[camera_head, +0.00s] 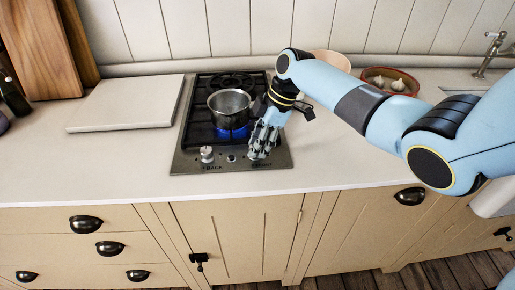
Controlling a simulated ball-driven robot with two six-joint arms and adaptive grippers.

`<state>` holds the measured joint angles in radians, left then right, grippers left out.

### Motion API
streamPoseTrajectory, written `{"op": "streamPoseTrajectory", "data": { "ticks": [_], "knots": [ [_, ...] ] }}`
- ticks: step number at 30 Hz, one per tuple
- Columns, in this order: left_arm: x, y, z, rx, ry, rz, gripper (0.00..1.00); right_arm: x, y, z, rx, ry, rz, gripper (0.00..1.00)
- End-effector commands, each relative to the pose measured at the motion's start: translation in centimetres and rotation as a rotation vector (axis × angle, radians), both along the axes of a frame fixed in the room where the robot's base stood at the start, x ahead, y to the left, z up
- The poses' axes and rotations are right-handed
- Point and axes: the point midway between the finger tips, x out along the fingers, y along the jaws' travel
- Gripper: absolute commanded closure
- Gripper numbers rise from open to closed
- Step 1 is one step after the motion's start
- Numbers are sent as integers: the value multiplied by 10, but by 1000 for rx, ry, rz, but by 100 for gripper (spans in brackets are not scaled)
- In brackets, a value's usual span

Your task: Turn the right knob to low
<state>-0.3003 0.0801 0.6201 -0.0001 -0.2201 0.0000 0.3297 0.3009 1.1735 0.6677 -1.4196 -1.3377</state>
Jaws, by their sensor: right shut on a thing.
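The two-burner hob (184,158) is set in the pale worktop. My right gripper (259,153) points down at its front right corner, shut on the right knob, which the fingers mostly hide, so its pointer setting cannot be read. The left knob (207,153) is silver and stands free above a "BACK" label. A steel pot (229,104) sits on the front burner, with a blue flame (236,132) lit beneath it. The rear burner (232,80) shows no flame. My left gripper is not in view.
A pale board (127,103) lies left of the hob, and wooden boards (40,45) lean on the wall. A reddish bowl with garlic (391,82) and a pale bowl (333,60) stand behind my right arm. The worktop in front of the board is clear.

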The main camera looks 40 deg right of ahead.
Motion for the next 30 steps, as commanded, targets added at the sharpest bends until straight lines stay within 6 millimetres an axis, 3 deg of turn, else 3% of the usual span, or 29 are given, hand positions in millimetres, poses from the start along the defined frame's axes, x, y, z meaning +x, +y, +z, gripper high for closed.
{"op": "streamPoseTrajectory", "data": {
  "ticks": [12,29,30],
  "knots": [
    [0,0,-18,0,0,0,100,2,-1,-1,-1,-1,196,100],
    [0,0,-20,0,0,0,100,1,-1,0,-2,1,227,100],
    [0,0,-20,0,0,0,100,1,-1,0,-2,1,227,67]
  ]
}}
